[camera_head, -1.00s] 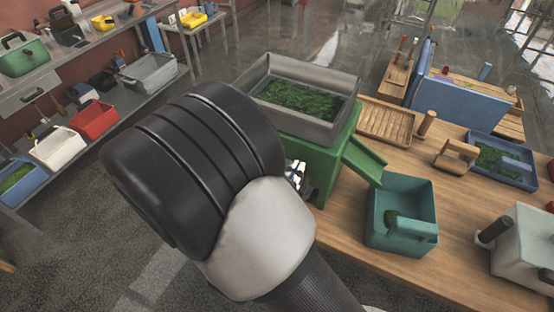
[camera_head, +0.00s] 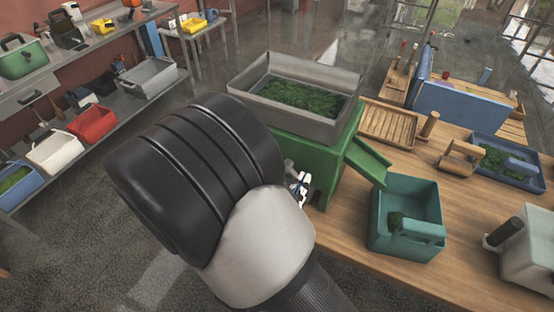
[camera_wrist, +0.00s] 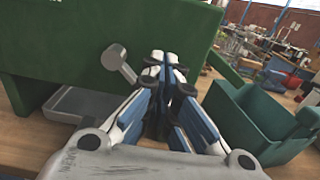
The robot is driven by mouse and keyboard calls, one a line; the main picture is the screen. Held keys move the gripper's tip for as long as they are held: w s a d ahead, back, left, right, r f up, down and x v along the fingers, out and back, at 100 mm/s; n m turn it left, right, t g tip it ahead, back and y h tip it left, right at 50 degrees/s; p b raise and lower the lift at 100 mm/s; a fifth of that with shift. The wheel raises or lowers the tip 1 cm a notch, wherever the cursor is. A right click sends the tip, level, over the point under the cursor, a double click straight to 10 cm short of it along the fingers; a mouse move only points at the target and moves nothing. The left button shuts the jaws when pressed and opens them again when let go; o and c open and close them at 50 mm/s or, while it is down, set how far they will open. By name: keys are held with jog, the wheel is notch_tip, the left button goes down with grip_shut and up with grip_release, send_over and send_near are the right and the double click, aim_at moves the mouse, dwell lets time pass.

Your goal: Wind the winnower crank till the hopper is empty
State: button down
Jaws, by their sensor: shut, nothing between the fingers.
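The green winnower (camera_head: 321,165) stands on the wooden table, its grey hopper (camera_head: 340,129) holding a bed of green leafy matter (camera_head: 298,97). The grey crank (camera_head: 290,168) is on its near side, beside my gripper (camera_head: 303,183), which my arm partly hides. In the wrist view the crank's round-ended arm (camera_wrist: 118,59) is left of my gripper (camera_wrist: 166,66). The fingers are drawn together with nothing held; whether they touch the crank is unclear.
A slatted wooden tray (camera_head: 388,123) and a blue tray (camera_head: 526,181) of green matter lie behind and right. A grey-white box (camera_head: 528,250) stands at right. Shelves (camera_head: 112,117) with bins line the left. In the wrist view, a grey tray (camera_wrist: 85,103) sits under the winnower.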

notch_tip(320, 180, down, 2)
jog(key=shift+a+b, duration=0.15)
jog(key=shift+b, duration=0.75)
jog(key=shift+r, duration=0.15)
jog(key=shift+w+a+f+b, duration=0.15)
jog(key=shift+f+b, duration=0.1)
jog(key=shift+f, duration=0.2)
jog(key=shift+a+f+b, duration=0.15)
jog(key=shift+f+b, duration=0.1)
jog(key=shift+f, duration=0.15)
jog(key=shift+a, duration=0.1)
jog(key=shift+w+f, duration=0.1)
